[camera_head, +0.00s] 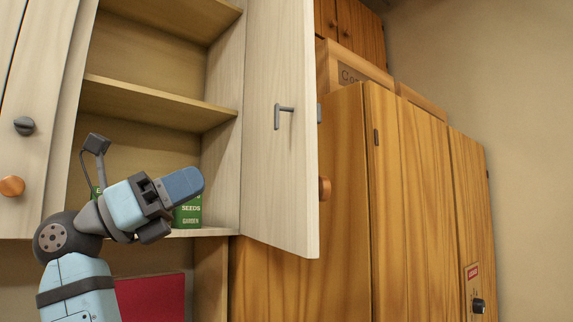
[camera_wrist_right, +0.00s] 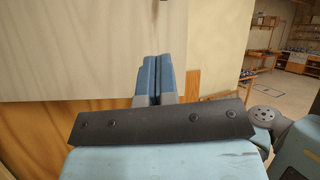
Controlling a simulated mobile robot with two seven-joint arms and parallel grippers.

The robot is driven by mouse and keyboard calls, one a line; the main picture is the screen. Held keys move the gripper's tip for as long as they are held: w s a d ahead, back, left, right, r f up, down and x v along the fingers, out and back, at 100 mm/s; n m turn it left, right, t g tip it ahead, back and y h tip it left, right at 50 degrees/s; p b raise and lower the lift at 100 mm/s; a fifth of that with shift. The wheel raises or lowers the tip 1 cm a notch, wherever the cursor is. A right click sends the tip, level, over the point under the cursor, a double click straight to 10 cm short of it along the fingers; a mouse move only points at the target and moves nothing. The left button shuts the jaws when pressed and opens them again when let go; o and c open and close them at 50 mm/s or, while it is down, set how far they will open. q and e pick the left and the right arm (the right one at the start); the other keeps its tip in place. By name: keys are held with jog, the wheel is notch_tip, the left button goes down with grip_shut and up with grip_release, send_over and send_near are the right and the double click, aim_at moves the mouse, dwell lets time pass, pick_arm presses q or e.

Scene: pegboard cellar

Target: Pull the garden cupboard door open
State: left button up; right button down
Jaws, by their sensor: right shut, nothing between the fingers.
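The garden cupboard door (camera_head: 272,165) is pale wood and stands swung wide open, its inner face toward me. A small grey latch (camera_head: 284,115) is on that face, and an orange knob (camera_head: 324,188) shows past its free edge. The cupboard's shelves (camera_head: 160,105) are exposed. My right gripper (camera_head: 190,183) is shut and empty, in front of the opening and left of the door, apart from the knob. In the right wrist view its blue fingers (camera_wrist_right: 152,75) are together in front of pale wood. My left gripper is not in view.
A green seeds box (camera_head: 188,213) stands on the cupboard floor, partly hidden by my gripper. Another pale door (camera_head: 45,90) with grey and orange knobs is at the left. Brown wooden cabinets (camera_head: 415,200) stand at the right. A red panel (camera_head: 152,298) is below.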

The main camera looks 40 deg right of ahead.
jog(key=s+a+r+m+t+y, duration=0.1)
jog(key=s+a+r+t+y, duration=0.2)
jog(key=s+r+y, duration=0.15)
jog(key=p, duration=0.2)
send_near(304, 155)
jog(key=shift+y, duration=0.25)
jog(key=x, duration=0.7)
jog(key=shift+d+r, duration=0.15)
jog(key=shift+d, duration=0.1)
